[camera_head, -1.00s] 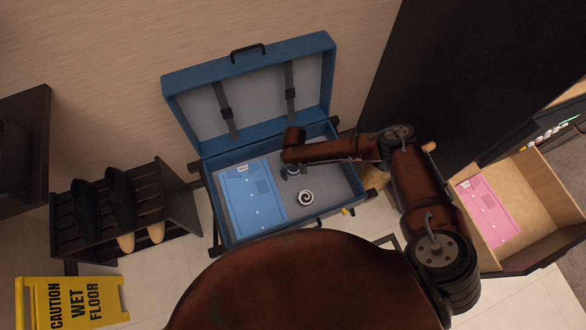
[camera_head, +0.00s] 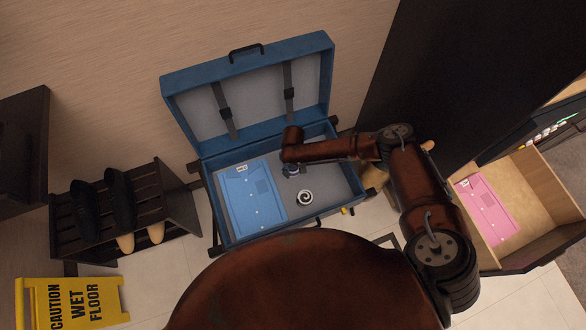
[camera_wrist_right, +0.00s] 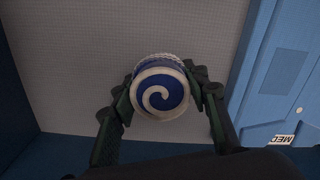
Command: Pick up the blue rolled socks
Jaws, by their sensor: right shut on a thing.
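The blue rolled socks (camera_wrist_right: 160,92), a roll with a blue and white spiral end, sit between the two dark fingers of my right gripper (camera_wrist_right: 163,95) in the right wrist view. The fingers press on both sides of the roll. In the head view my right gripper (camera_head: 291,171) is low inside the open blue suitcase (camera_head: 228,242), and the socks there are mostly covered by it. I cannot tell whether the roll touches the suitcase floor. My left gripper is not in view.
A black and white rolled pair of socks (camera_head: 305,198) lies just in front of my right gripper. A folded blue shirt (camera_head: 252,197) lies at the suitcase's left. A pink shirt (camera_head: 487,208) is in an open drawer at right. A shoe rack (camera_head: 150,205) and wet-floor sign (camera_head: 70,303) stand left.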

